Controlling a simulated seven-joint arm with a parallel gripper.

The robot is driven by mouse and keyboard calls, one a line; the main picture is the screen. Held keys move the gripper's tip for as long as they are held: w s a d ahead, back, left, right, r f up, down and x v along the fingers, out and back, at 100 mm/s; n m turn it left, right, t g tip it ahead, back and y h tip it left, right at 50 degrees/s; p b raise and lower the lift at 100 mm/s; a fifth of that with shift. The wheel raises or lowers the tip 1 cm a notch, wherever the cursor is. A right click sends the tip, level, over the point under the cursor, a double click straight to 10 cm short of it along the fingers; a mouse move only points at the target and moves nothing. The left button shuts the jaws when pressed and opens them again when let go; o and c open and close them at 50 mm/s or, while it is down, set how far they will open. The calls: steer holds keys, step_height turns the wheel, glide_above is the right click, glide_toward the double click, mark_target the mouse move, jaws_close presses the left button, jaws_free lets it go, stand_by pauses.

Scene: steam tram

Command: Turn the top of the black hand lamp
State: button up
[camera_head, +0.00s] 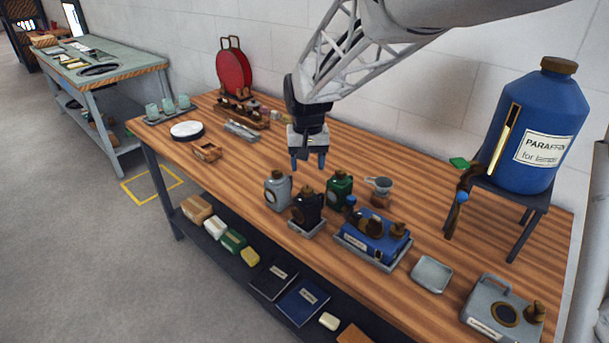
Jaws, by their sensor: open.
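The black hand lamp (306,211) stands upright on a small grey tray on the wooden workbench, between a grey lamp and a green lamp. Its brownish top (306,191) faces up; its fine detail is too small to make out. My gripper (308,164) points down above and slightly behind the black lamp in the picture. Its fingers are apart with nothing between them, and it does not touch the lamp.
A grey lamp (278,190) and a green lamp (339,190) stand close by. A blue container (371,238) lies on a tray at the right. A large blue paraffin drum (540,125) stands on a raised stand. Bare wood (235,180) lies to the left.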

mark_target(307, 189)
steer(key=n, duration=1.2)
steer(key=shift+n, duration=0.4)
steer(key=shift+f, duration=0.15)
steer(key=shift+f, duration=3.85)
steer(key=c, duration=0.9)
steer(key=shift+c, duration=0.2)
